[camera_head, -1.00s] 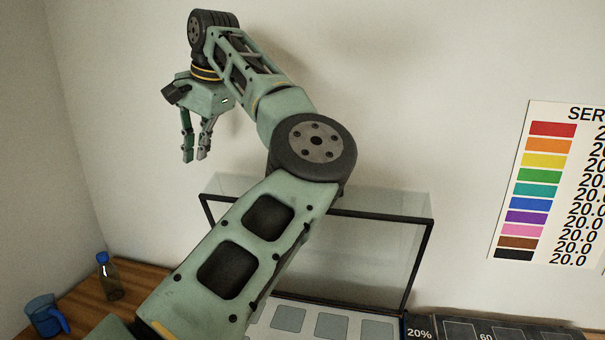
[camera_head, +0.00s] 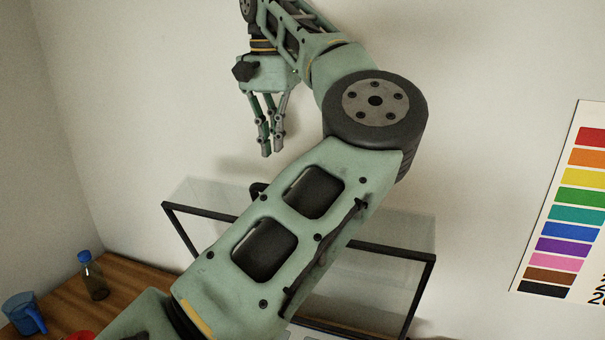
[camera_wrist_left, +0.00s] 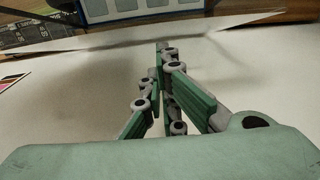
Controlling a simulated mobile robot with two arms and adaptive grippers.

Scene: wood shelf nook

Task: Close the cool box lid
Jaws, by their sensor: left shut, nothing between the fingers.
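The cool box lid (camera_head: 395,254) is a clear panel with a black frame. It stands raised against the wall in the head view, its middle hidden behind my left arm. My left gripper (camera_head: 272,152) is shut and empty, above the lid's top edge and near the wall, with its fingers pointing down. It also shows in the wrist view (camera_wrist_left: 163,50). A pale panel with blue-grey squares (camera_wrist_left: 130,5), which seems to be part of the cool box, shows at the top there. The box body is mostly hidden in the head view. My right gripper is not in view.
A red thing (camera_head: 80,337) is cut off at the bottom. A colour chart (camera_head: 565,205) hangs on the right wall.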

